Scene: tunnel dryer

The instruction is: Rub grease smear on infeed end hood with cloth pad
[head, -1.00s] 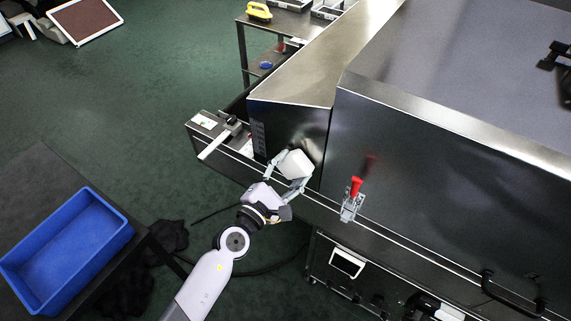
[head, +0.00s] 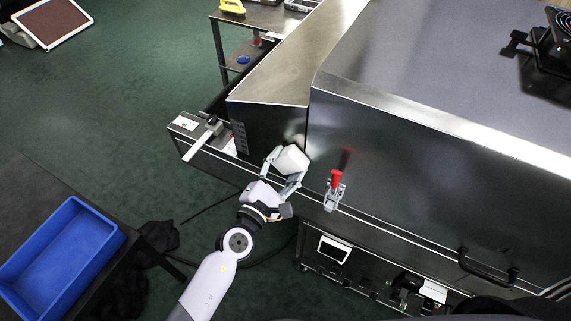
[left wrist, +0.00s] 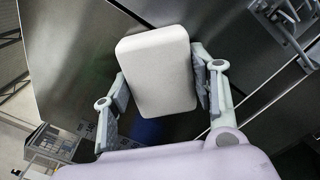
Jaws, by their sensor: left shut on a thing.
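My left gripper (head: 283,172) is shut on a white cloth pad (head: 292,159), a rounded block between its two fingers. In the left wrist view the pad (left wrist: 158,70) sits between the fingers, in front of a dark metal panel. The infeed end hood (head: 268,122) is the sloping steel end section of the dryer, and the pad is at the lower right of its dark side face. I cannot tell whether the pad touches it. No grease smear can be made out; the pad and gripper hide part of the face. My right gripper is not in view.
A red-handled toggle clamp (head: 335,189) stands on the dryer side just right of the gripper. A handle bar (head: 488,268) sticks out further right. A blue bin (head: 56,262) is on a dark table at the left.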

